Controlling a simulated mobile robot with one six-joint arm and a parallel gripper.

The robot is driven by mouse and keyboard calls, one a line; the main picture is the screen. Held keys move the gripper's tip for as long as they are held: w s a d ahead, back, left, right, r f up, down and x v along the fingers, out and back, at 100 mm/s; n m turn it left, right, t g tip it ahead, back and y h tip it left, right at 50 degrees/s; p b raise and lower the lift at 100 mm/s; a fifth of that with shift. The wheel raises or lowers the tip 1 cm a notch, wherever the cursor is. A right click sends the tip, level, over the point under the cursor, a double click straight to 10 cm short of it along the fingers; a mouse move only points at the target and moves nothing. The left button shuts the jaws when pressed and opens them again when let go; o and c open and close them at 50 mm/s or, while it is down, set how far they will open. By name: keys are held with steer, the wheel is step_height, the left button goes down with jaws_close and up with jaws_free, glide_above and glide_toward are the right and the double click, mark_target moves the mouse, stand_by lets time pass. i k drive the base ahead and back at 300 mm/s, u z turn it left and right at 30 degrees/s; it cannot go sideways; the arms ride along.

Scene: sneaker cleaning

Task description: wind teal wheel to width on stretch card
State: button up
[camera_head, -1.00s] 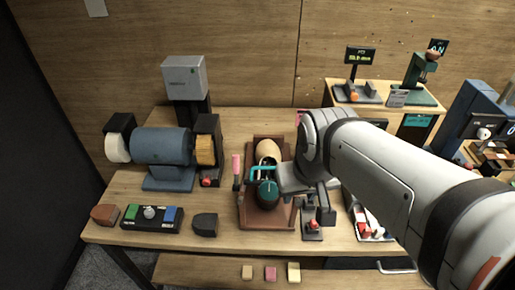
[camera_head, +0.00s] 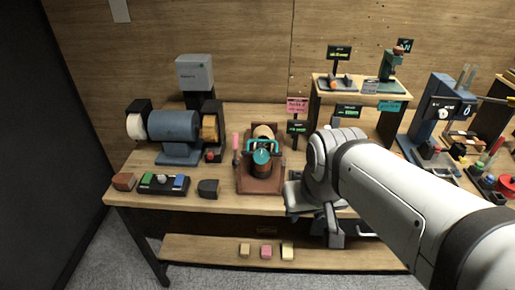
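The teal wheel (camera_head: 262,157) sits on a shoe-stretching device with a brown base (camera_head: 258,187) and a teal frame around its upper part. A tan rounded form (camera_head: 264,132) shows behind it. A pink card (camera_head: 297,104) with small dark writing stands behind and to the right of the device, above a small dark display with green figures (camera_head: 298,127). The writing is too small to read. My gripper (camera_head: 332,228) is right of the device and nearer the table's front edge, apart from the wheel. Its fingertips are partly hidden, so its opening is unclear.
A blue bench grinder (camera_head: 174,136), a button box (camera_head: 163,184) and a dark block (camera_head: 208,189) stand to the left. A raised wooden shelf (camera_head: 325,105) and a blue press (camera_head: 428,118) are to the right. A lower shelf (camera_head: 205,248) holds small blocks.

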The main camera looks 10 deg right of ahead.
mark_target(262, 156)
steer(key=z, duration=0.05)
steer(key=k, duration=1.2)
steer(key=u, duration=0.65)
steer(key=i, duration=1.45)
steer(key=u, duration=0.1)
